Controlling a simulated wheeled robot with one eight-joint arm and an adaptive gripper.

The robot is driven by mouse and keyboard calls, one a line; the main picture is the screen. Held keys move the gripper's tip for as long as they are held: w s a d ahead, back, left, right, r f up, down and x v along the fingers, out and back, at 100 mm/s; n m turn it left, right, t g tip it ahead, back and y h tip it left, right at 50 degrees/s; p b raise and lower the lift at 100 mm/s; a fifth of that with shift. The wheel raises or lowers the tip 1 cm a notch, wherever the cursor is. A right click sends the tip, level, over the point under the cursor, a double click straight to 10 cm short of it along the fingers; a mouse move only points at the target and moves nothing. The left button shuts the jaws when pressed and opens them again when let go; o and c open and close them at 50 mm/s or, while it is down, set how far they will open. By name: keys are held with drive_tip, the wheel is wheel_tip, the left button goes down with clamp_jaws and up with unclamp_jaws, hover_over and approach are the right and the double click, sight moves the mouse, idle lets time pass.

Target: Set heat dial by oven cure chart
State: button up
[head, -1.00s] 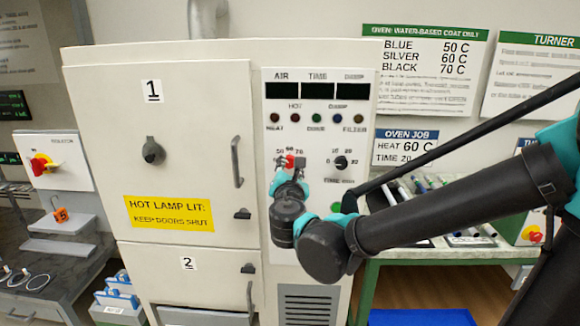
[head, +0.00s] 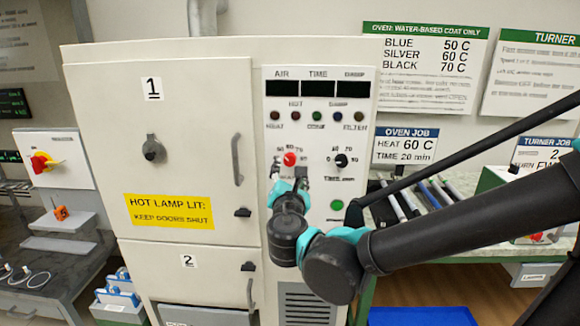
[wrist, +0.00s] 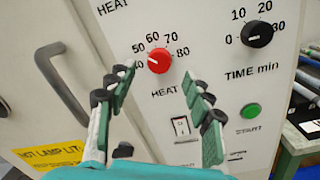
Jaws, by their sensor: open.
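The red heat dial (head: 290,159) is on the oven's control panel; it also shows in the wrist view (wrist: 159,60), with numbers from 40 to 80 around it. A small pale mark shows on its left side; its exact reading is unclear. My gripper (head: 289,184) is open and empty, just below and in front of the dial; in the wrist view its fingers (wrist: 160,88) are spread below it, apart from it. The oven chart (head: 425,65) reads blue 50 C, silver 60 C, black 70 C. The oven job card (head: 404,146) reads heat 60 C, time 20 min.
The black time dial (head: 341,160) is right of the heat dial. A green start button (wrist: 250,111) and a white rocker switch (wrist: 181,126) sit lower. Oven door 1 has a protruding handle (head: 237,160). A bench with rods (head: 435,195) stands right.

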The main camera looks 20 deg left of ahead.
drive_tip(key=v, duration=0.7)
drive_tip(key=w+d+f+m+g+h, duration=0.4)
drive_tip(key=d+f+m, duration=0.35)
drive_tip(key=d, duration=0.45)
drive_tip(key=w+d+f+m+g+h, duration=0.35)
drive_tip(key=w+d+f+m, duration=0.3)
drive_tip(key=d+f, duration=0.4)
drive_tip(key=s+d+f+m+g+y, duration=0.1)
drive_tip(key=s+d+f+m+g, duration=0.2)
drive_tip(key=s+d+f+m, duration=0.2)
drive_tip(key=s+d+f+m+g+y, duration=0.1)
drive_tip(key=s+d+f+m+g, duration=0.2)
drive_tip(key=d+m, duration=0.7)
drive_tip(key=shift+s+f+m, duration=1.1)
drive_tip(key=shift+f+m, duration=0.5)
drive_tip(key=shift+m, duration=0.5)
drive_tip(key=shift+y, duration=0.25)
